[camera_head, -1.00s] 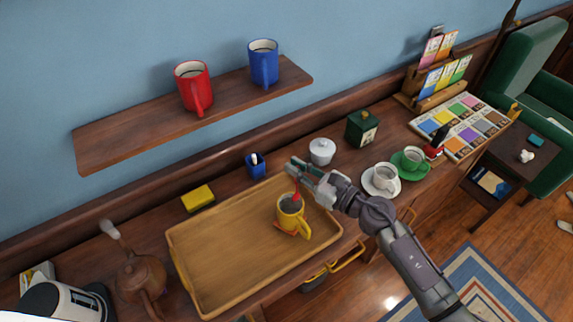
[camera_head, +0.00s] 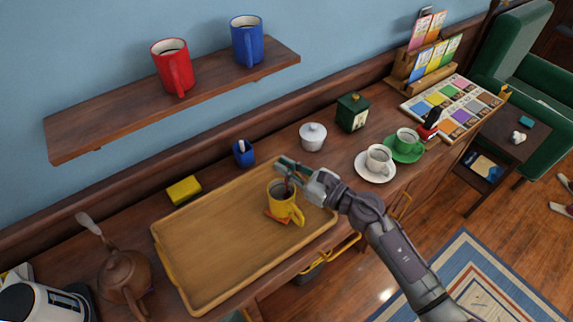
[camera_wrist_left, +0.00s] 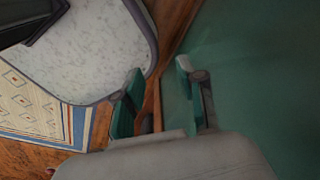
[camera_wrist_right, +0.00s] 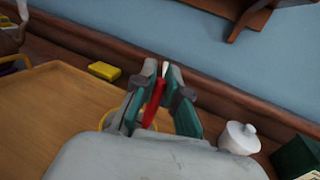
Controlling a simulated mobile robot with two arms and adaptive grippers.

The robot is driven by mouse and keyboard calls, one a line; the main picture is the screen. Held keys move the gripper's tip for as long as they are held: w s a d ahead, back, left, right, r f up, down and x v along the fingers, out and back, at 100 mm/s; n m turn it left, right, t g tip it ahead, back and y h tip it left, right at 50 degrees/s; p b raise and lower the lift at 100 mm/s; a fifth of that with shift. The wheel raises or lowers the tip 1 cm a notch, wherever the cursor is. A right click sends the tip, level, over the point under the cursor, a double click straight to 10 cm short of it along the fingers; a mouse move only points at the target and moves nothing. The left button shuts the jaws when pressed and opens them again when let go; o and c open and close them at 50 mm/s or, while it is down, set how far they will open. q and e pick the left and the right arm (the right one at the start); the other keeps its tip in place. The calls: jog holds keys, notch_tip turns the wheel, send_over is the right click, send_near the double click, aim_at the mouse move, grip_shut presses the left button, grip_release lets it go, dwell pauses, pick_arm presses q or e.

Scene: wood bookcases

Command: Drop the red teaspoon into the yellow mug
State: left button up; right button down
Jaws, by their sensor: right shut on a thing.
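The yellow mug (camera_head: 284,203) stands on an orange coaster (camera_head: 272,217) at the right side of the wooden tray (camera_head: 205,255). My right gripper (camera_head: 284,168) is just above the mug, shut on the red teaspoon (camera_wrist_right: 153,103). In the head view the spoon's red part (camera_head: 288,188) points down at the mug's opening; I cannot tell how deep it reaches. In the right wrist view the mug's yellow rim (camera_wrist_right: 108,117) shows partly behind the gripper. My left gripper (camera_wrist_left: 157,85) shows only in its wrist view, with its fingers apart and nothing between them.
A white lidded pot (camera_head: 313,137), a green tin (camera_head: 352,113) and two cups on saucers stand right of the tray. A blue holder (camera_head: 243,153) and a yellow block (camera_head: 183,190) are behind it. A brown teapot (camera_head: 124,275) is at left. A shelf (camera_head: 110,122) hangs above.

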jog(key=c, duration=1.1)
grip_release()
jog(key=shift+c, duration=0.2)
jog(key=shift+s+d, duration=0.15)
jog(key=shift+d, duration=0.1)
jog(key=v, duration=1.1)
jog(key=shift+s, duration=0.15)
jog(key=shift+d, duration=0.15)
